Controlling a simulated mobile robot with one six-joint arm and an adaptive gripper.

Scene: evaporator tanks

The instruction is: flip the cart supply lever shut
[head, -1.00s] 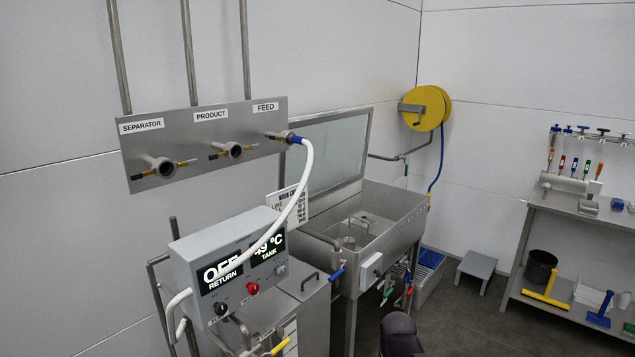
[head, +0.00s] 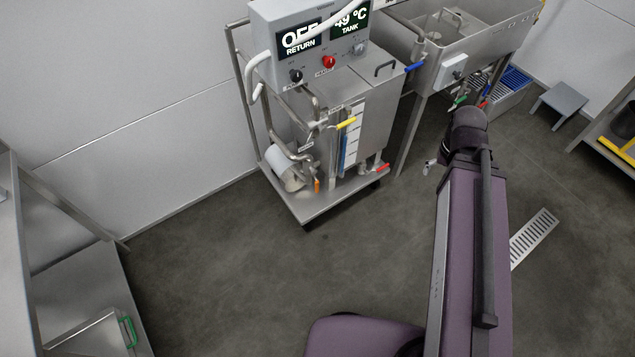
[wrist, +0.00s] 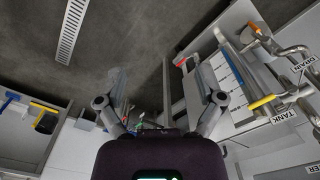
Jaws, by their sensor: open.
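The wheeled cart (head: 320,200) stands left of my arm in the head view. It carries a yellow lever (head: 346,122), a red lever (head: 383,167) and an orange lever (head: 317,185). No supply label is readable, so I cannot tell which is the supply lever. In the wrist view the yellow lever (wrist: 262,101) is beside the TANK label, the orange lever (wrist: 255,28) is farther up, and the red lever (wrist: 180,60) lies near my right finger. My gripper (wrist: 162,85) is open and empty, apart from the levers.
The control box (head: 310,45) on the cart reads OFF for RETURN. A steel sink (head: 470,45) with a blue lever (head: 414,67) stands behind right. A floor drain (head: 533,238) lies right of my arm. A grey step stool (head: 560,103) is at right. Floor in front of the cart is clear.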

